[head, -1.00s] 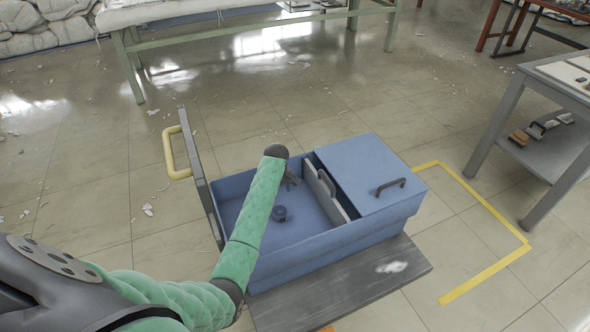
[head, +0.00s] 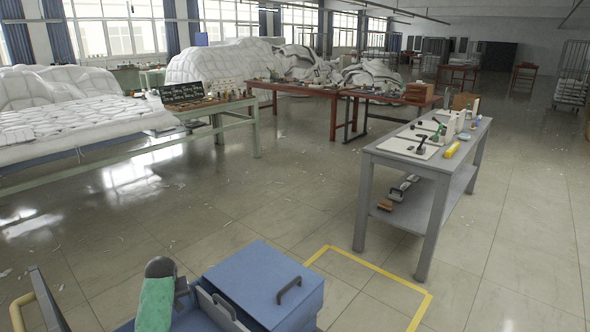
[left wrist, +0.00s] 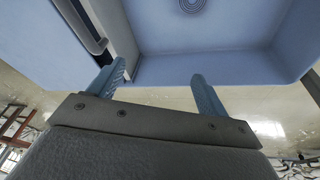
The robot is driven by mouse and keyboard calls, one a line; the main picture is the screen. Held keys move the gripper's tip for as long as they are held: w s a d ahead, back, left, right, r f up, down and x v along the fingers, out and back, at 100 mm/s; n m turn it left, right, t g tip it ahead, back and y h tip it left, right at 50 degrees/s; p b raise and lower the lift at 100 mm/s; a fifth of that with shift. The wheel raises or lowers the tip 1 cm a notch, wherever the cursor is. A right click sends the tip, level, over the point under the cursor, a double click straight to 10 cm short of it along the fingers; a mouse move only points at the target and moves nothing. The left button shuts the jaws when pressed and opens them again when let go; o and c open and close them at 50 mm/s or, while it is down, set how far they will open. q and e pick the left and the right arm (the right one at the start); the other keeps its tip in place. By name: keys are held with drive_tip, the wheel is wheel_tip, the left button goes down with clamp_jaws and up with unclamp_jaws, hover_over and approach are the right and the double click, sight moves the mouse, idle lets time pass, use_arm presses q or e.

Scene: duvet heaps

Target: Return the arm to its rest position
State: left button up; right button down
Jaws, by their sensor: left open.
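My left arm, in a green quilted sleeve (head: 155,306), comes up at the bottom left of the head view. Its dark wrist is beside the lid of a blue box (head: 262,283). In the left wrist view my left gripper (left wrist: 158,70) is open, its two blue fingers apart with nothing between them. The blue box's inside (left wrist: 225,35) lies beyond the fingers, with a round grated disc (left wrist: 192,5) on its surface. My right gripper is not in view.
A yellow handle (head: 18,312) stands left of my arm. A grey table (head: 430,160) with tools is at the right, by yellow floor tape (head: 375,268). A green-framed bench (head: 236,122) and white duvet heaps (head: 225,62) are behind.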

use_arm(q)
drive_tip(key=s+d+r+m+t, duration=0.1)
drive_tip(key=d+r+m+t, duration=0.1)
drive_tip(key=d+r, duration=0.3)
drive_tip(key=s+d+r+m+t+p, duration=0.15)
drive_tip(key=s+d+r+m, duration=0.35)
drive_tip(key=s+d, duration=0.7)
drive_tip(key=s+d+f+g+h+p, duration=0.1)
drive_tip(key=s+d+f, duration=0.1)
drive_tip(key=s, duration=0.9)
drive_tip(key=s+d+f+g+p, duration=0.2)
drive_tip(key=s+d, duration=0.1)
drive_tip(key=s, duration=0.9)
drive_tip(key=s+d+f+g+h+p, duration=0.1)
drive_tip(key=s+d+f, duration=0.1)
drive_tip(key=s, duration=1)
drive_tip(key=shift+d+f+m+h+p, duration=0.3)
drive_tip(key=shift+d+f+p, duration=0.1)
drive_tip(key=shift+d, duration=0.15)
drive_tip(key=shift+s+f+g, duration=0.2)
drive_tip(key=shift+s+g, duration=0.15)
drive_tip(key=shift+s, duration=0.05)
drive_tip(key=shift+c, duration=0.2)
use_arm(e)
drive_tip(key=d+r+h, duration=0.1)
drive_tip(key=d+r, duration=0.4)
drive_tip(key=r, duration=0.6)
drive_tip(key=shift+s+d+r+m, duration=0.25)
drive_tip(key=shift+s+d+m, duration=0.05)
